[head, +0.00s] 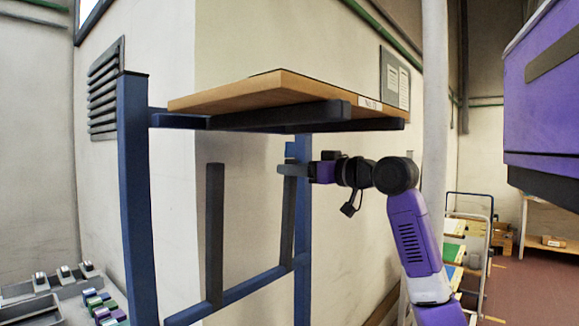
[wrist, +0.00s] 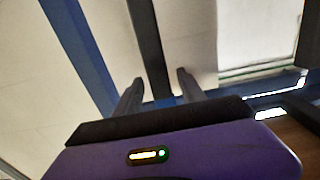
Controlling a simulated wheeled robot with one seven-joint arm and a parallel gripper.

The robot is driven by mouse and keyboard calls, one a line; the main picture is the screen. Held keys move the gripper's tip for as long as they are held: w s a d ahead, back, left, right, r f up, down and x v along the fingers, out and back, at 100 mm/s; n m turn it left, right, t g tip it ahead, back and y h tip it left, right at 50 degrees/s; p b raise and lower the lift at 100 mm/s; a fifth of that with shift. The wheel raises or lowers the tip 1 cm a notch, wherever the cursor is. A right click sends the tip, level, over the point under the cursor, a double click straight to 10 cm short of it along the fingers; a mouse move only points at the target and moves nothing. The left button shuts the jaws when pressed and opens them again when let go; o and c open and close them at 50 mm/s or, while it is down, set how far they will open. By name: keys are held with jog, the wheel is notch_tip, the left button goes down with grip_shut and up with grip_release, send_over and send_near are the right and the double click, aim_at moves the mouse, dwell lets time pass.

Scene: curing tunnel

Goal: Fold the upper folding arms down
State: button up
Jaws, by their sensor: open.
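The blue rack (head: 137,190) stands in the middle of the head view. Dark arms (head: 275,115) reach out level beneath a wooden board at its top. Lower down, two dark bars stand nearly upright from the blue crossbar, one on the left (head: 215,235) and one on the right (head: 288,225). My gripper (head: 284,170) is at the top of the right bar, close to the blue rear post. In the wrist view my open fingers (wrist: 158,84) lie either side of a dark bar (wrist: 147,40). I cannot tell whether they touch it.
The wooden board (head: 230,93) lies just above my gripper. A blue post (wrist: 75,45) runs left of my fingers in the wrist view. A purple cabinet (head: 545,95) hangs at the upper right. Trays of small parts (head: 45,285) are at the lower left. A wall is close behind.

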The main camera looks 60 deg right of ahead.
jog(key=shift+x, duration=0.85)
grip_shut()
dwell(0.8)
